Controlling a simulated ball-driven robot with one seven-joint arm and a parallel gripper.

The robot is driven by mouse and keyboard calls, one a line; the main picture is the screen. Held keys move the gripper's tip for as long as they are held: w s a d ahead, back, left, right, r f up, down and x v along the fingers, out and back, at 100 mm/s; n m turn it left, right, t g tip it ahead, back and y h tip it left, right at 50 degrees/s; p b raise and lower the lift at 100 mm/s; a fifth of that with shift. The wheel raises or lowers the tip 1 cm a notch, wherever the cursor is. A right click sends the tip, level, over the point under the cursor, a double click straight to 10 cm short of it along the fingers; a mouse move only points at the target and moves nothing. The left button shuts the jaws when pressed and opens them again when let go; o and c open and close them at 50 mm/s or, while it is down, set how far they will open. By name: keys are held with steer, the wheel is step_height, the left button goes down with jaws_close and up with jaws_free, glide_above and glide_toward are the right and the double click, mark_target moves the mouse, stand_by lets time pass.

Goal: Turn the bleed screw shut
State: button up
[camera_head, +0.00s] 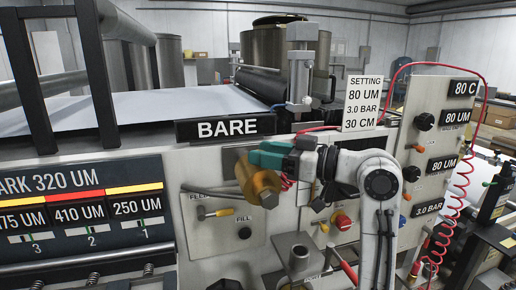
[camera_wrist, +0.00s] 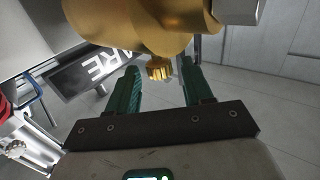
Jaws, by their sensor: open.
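The bleed screw looks to be the small ribbed brass knob (camera_wrist: 159,69) in the wrist view. It sticks out of a larger brass body (camera_wrist: 145,22). My gripper (camera_wrist: 160,75) is open, with one green finger on each side of the knob near the fingertips. A gap shows between each finger and the knob. In the head view the brass body (camera_head: 260,187) stands in front of the machine panel, and my gripper (camera_head: 262,155) is at its upper side. There the knob is hidden behind the green fingers.
The BARE sign (camera_head: 226,128) is just above my gripper. A yellow-handled lever (camera_head: 218,212) sits on the panel at the left. A setting card (camera_head: 362,103) stands behind my arm. A red coiled hose (camera_head: 462,205) hangs at the right beside the control panel.

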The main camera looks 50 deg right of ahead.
steer(key=shift+x, duration=1.05)
steer(key=c, duration=0.9)
